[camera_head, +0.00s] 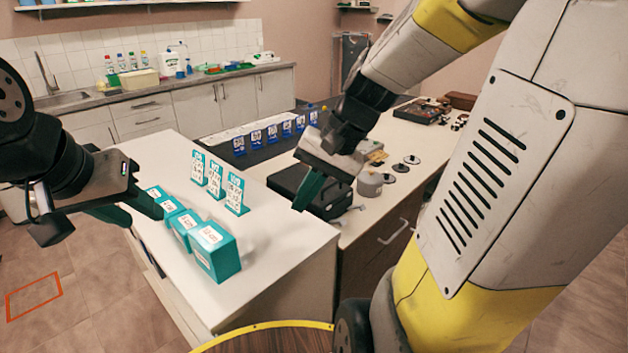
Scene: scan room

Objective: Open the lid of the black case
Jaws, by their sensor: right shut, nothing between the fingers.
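The black case (286,180) lies on the white worktop right of the middle, partly hidden behind my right gripper. I see its dark flat top to the left of the fingers and more dark surface to their right. Its lid looks down, but the gripper hides part of it. My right gripper (306,192) is shut and empty, its teal fingers pointing down in front of the case in this view. I cannot tell whether they touch it. My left gripper (143,213) is open and empty at the left, near the worktop's left edge, away from the case.
Several teal boxes (214,250) and teal number cards (236,194) stand on the near worktop. Blue cards (271,134) stand on a dark mat behind. Grey round pieces (370,184) lie right of the case. The near right worktop corner is clear.

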